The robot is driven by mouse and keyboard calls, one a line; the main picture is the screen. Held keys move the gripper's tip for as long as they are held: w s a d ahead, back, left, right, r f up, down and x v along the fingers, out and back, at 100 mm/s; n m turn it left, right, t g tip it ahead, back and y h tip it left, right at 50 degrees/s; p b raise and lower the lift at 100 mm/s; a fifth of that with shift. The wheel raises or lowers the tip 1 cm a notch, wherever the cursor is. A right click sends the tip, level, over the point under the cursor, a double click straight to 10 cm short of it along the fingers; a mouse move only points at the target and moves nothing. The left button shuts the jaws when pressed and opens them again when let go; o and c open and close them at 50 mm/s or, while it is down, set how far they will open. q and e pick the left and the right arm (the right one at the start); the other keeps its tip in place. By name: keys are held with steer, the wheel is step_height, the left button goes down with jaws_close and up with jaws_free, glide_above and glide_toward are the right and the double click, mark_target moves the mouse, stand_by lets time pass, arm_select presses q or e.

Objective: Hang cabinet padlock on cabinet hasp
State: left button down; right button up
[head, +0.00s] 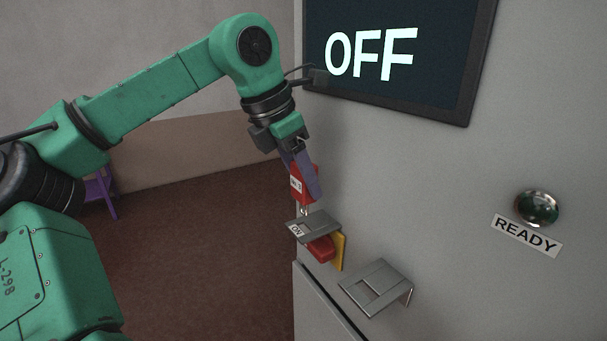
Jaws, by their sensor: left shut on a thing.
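My left gripper (307,184) has purple fingers and points down beside the grey cabinet face. It is shut on the red padlock (297,186), which carries a small white label. A small metal part, seemingly the shackle, shows under the padlock body, just above a grey slotted bracket (318,222) with a white tag. This bracket may be the cabinet hasp; I cannot tell whether the shackle touches it or passes through it. The fingers hide part of the padlock.
A red switch handle (321,249) on a yellow plate (339,250) sits just below the tagged bracket. A second grey bracket (377,286) sticks out lower right. A dark OFF screen (400,90), a READY label (527,235) and a round green lamp (537,207) are on the cabinet.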

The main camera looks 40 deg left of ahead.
mark_target(302, 205)
arm_select(q)
step_height(302, 205, down, 2)
steer(key=shift+w+f+b, duration=0.15)
steer(key=shift+f+b, duration=0.05)
steer(key=shift+b, duration=0.55)
steer(key=shift+f+b, duration=1.35)
steer(key=shift+f, duration=0.35)
steer(key=shift+f, duration=0.3)
steer(key=shift+c, duration=0.8)
jaws_free()
steer(key=shift+s+r, duration=0.2)
steer(key=shift+r, duration=0.25)
steer(key=v, duration=1.3)
steer(key=shift+r, duration=0.25)
